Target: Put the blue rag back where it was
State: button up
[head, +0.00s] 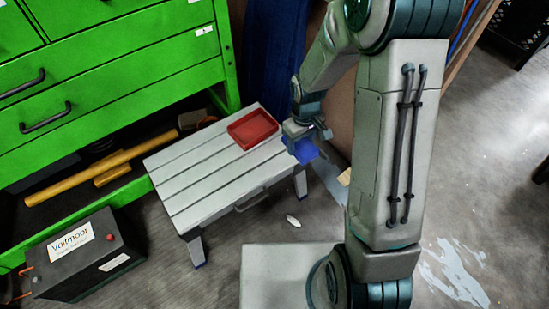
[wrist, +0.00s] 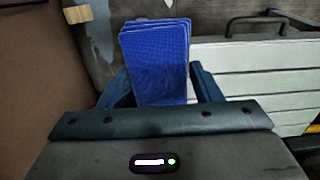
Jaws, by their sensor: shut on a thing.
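The blue rag (wrist: 155,65) is a folded, layered cloth between the fingers of my gripper (wrist: 160,85) in the wrist view. My gripper is shut on it. In the head view the rag (head: 305,151) hangs at my gripper (head: 300,138), at the right end of the grey slatted bench (head: 190,190). I cannot tell whether the rag touches the bench edge. Part of the rag is hidden by my gripper in the head view.
A red tray (head: 253,129) sits on the bench's back right; the other slats are bare. A green drawer cabinet (head: 110,60) stands behind. A black Voltmoor box (head: 84,256) is at front left. A small white piece (head: 293,220) lies on the floor. Brown board (wrist: 30,70) stands close by.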

jog(key=b, duration=0.3)
send_over(275, 160)
notch_tip(275, 160, down, 5)
jog(key=shift+s+d+r, duration=0.1)
jog(key=shift+d+r, duration=0.05)
jog(key=shift+f+b, duration=0.75)
jog(key=shift+f, duration=1.2)
jog(key=shift+f, duration=0.2)
jog(key=o, duration=0.9)
jog(key=shift+o, duration=0.2)
jog(key=shift+r, duration=0.1)
notch_tip(275, 160, up, 12)
jog(key=p, duration=0.4)
jog(key=shift+r+p, duration=0.15)
jog(key=shift+p, duration=0.2)
